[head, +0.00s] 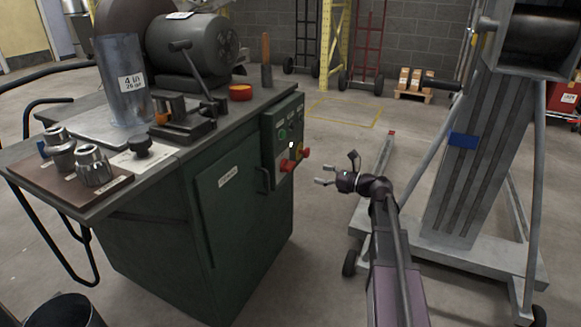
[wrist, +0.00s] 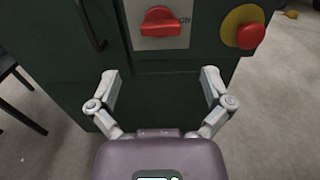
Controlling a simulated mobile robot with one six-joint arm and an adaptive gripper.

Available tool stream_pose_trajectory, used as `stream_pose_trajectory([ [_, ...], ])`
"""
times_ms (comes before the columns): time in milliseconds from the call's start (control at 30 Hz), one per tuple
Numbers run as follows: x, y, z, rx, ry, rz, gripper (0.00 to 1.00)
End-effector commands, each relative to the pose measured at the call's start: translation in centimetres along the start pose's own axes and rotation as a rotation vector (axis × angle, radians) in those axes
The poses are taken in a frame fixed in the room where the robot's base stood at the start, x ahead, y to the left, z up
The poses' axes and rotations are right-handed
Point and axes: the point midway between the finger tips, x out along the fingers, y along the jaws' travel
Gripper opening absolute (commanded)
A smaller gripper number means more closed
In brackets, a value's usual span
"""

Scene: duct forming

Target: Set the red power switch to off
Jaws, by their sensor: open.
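The red power switch (wrist: 160,21) is a red knob on a pale plate in the wrist view, with an "ON" label at its right side. Its handle lies roughly level across the plate. In the head view the switch (head: 285,165) sits low on the green cabinet's control panel. My gripper (head: 318,175) is open and empty, in front of the panel and a little below the switch, apart from it. In the wrist view its two fingers (wrist: 160,78) are spread wide, below the switch.
A red emergency button (wrist: 249,36) on a yellow base is right of the switch. A cabinet handle (wrist: 90,25) is to its left. A grey wheeled lift (head: 470,170) stands to the right. Tools and a clear cylinder (head: 123,90) stand on the bench.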

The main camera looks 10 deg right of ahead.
Motion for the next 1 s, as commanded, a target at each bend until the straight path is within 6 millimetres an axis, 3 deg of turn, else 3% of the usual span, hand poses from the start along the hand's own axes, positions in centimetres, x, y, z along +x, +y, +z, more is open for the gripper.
stream_pose_trajectory([
  [600,9.0,-0.1,0.0,0.000,0.000,0.002,1.00],
  [1000,11.1,0.0,0.0,0.000,0.000,0.000,1.00],
])
